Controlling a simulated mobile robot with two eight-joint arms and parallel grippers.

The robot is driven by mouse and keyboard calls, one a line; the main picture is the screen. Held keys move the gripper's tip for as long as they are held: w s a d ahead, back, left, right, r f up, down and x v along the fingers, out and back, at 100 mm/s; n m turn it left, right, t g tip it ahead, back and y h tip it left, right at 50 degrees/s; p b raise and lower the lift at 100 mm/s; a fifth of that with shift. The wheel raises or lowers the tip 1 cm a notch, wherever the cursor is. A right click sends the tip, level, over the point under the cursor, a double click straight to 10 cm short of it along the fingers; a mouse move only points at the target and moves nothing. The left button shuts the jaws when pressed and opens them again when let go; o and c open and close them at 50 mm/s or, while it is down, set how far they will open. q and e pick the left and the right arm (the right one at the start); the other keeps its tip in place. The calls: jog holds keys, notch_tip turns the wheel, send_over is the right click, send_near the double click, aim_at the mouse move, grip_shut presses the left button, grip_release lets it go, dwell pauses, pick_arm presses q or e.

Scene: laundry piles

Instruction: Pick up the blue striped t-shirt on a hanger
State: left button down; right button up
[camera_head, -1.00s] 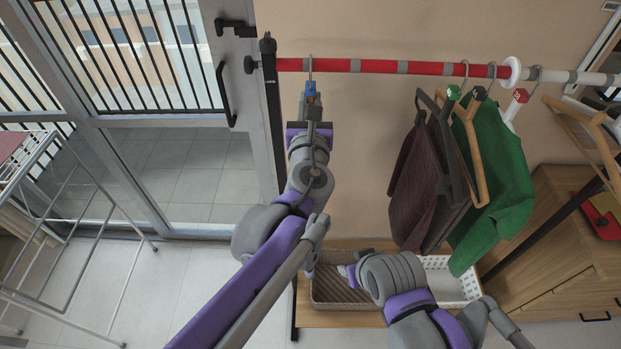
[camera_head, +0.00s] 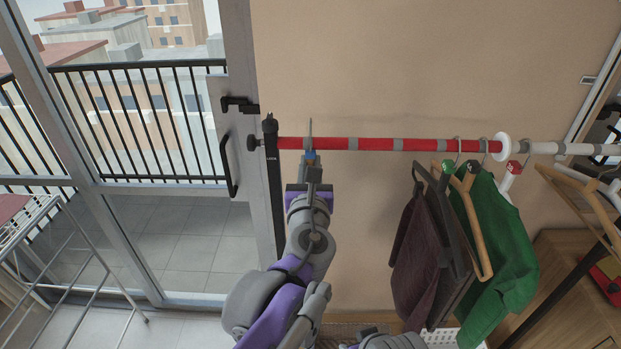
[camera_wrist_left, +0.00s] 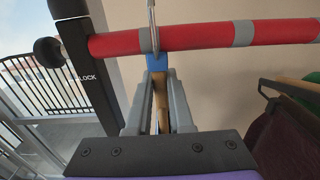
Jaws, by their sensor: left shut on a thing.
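My left gripper (camera_head: 311,168) is at the left part of the red clothes rail (camera_head: 350,144). In the left wrist view the gripper (camera_wrist_left: 159,85) is shut on a wooden hanger (camera_wrist_left: 161,108), seen edge-on between the fingers. The hanger has a blue piece (camera_wrist_left: 157,61) at its neck and a metal hook (camera_wrist_left: 153,25) that runs up across the rail. In the head view the hook's top (camera_head: 310,127) stands above the rail; whether it touches the rail I cannot tell. No striped cloth can be made out; my arm covers the area below. My right gripper is not seen.
A dark maroon garment (camera_head: 415,255) and a green garment (camera_head: 508,240) hang to the right. An empty wooden hanger (camera_head: 580,190) is farther right. A black rail post (camera_head: 272,200) and a glass balcony door stand to the left. A white basket (camera_head: 440,338) is below.

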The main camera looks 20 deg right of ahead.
pick_arm(q)
jog(key=v, duration=1.2)
jog(key=b+v, duration=0.1)
jog(key=v, duration=0.5)
jog(key=shift+r, duration=0.3)
